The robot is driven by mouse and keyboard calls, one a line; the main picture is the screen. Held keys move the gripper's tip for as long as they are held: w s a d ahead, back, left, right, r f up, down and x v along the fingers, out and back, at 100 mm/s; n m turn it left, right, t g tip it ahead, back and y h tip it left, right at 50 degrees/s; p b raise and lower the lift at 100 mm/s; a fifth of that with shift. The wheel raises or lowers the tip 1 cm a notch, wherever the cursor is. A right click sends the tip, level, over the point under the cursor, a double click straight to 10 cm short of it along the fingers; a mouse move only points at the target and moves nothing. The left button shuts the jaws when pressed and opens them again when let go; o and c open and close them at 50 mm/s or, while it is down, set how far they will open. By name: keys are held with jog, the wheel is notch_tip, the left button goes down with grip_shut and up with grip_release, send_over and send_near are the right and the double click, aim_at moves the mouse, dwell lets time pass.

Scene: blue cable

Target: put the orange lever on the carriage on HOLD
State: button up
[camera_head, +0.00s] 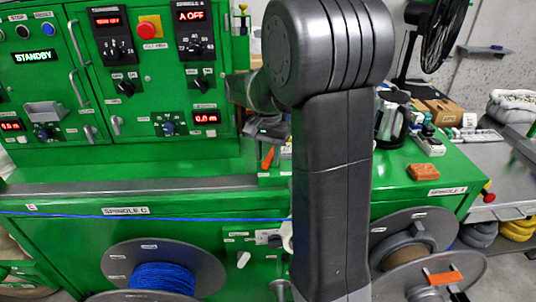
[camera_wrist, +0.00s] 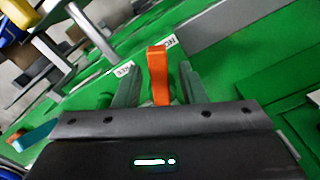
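The orange lever (camera_wrist: 158,76) stands between the two fingers of my gripper (camera_wrist: 160,72) in the wrist view. The fingers are apart, and green shows on both sides of the lever, so the gripper looks open around it and not closed on it. Two small white labels, a left one (camera_wrist: 124,70) and a right one (camera_wrist: 168,42), lie beyond the fingers; their words are too blurred to read surely. In the head view the orange lever (camera_head: 267,158) shows small beside my arm, just below my gripper (camera_head: 268,134). My arm hides much of the carriage.
The green control panel (camera_head: 150,80) with knobs and a red button (camera_head: 149,28) rises behind. A blue cable (camera_head: 190,217) runs across the front to the left of my arm. Spools, including a blue one (camera_head: 162,278), sit below. An orange-brown block (camera_head: 425,171) lies at right.

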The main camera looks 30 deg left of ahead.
aim_at(268, 158)
notch_tip(268, 158, up, 14)
jog(key=shift+b, duration=0.3)
dwell(0.4)
jog(key=shift+f, duration=0.2)
notch_tip(268, 158, down, 14)
jog(key=shift+r, duration=0.15)
dwell(0.6)
jog(key=shift+r+p, duration=0.15)
jog(key=shift+p, duration=0.15)
jog(key=shift+f, duration=0.3)
jog(key=shift+d+r+n, duration=0.1)
jog(key=shift+d+n, duration=0.05)
jog(key=shift+n, duration=0.35)
jog(key=shift+d+r+n+b, duration=0.1)
jog(key=shift+d+n+b, duration=0.3)
jog(key=shift+n, duration=0.5)
dwell(0.7)
